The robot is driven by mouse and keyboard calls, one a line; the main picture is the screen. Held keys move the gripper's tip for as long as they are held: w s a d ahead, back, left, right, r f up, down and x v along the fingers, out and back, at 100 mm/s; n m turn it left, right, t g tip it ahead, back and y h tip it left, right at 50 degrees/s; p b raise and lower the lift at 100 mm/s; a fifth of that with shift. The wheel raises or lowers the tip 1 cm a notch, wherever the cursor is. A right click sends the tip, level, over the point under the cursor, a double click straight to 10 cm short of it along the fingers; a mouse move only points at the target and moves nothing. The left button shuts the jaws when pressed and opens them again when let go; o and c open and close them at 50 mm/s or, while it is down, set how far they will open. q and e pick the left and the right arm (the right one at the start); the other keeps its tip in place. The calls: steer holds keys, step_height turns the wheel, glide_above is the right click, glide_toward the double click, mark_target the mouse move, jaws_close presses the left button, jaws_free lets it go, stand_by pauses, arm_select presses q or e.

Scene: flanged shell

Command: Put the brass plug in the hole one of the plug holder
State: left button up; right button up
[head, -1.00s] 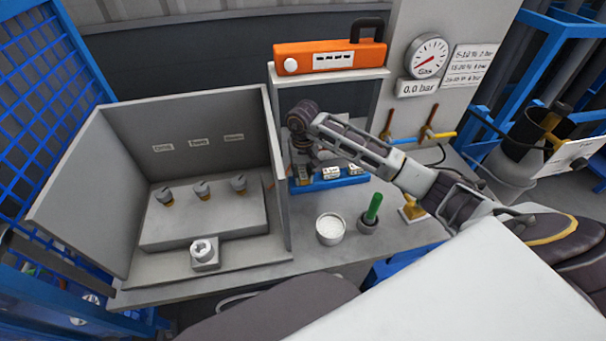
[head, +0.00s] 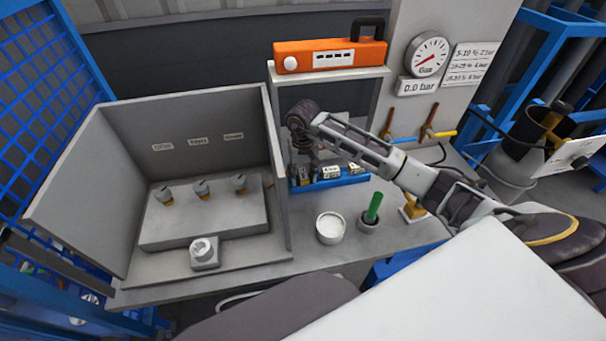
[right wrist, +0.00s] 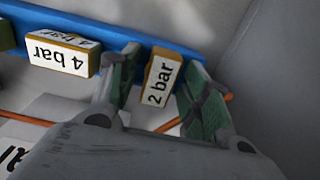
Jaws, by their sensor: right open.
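My right gripper (head: 312,164) reaches down over the left end of a blue rack (head: 343,182) on the bench. In the right wrist view the right gripper (right wrist: 161,66) is open, one finger on each side of a block marked "2 bar" (right wrist: 160,82). Whether the fingers touch it I cannot tell. A block marked "4 bar" (right wrist: 58,53) sits further left on the rack (right wrist: 110,32). I cannot identify the brass plug or hole one for certain.
A white round pot (head: 330,228) and a green-handled tool in a dark cup (head: 371,210) stand in front of the rack. An orange case (head: 330,56) lies on the shelf above. The booth's side wall (head: 276,165) rises left of the gripper.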

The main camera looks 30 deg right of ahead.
mark_target(303, 174)
steer(key=shift+r+p, duration=0.75)
steer(key=shift+r+b, duration=0.3)
steer(key=shift+r, duration=0.4)
step_height(303, 174, up, 7)
steer(key=shift+r+b, duration=0.1)
steer(key=shift+b, duration=0.45)
arm_select(q)
steer(key=shift+a+f, duration=0.25)
steer(key=shift+a, duration=0.25)
arm_select(e)
steer(key=shift+r, duration=1.55)
steer(key=shift+s, duration=0.1)
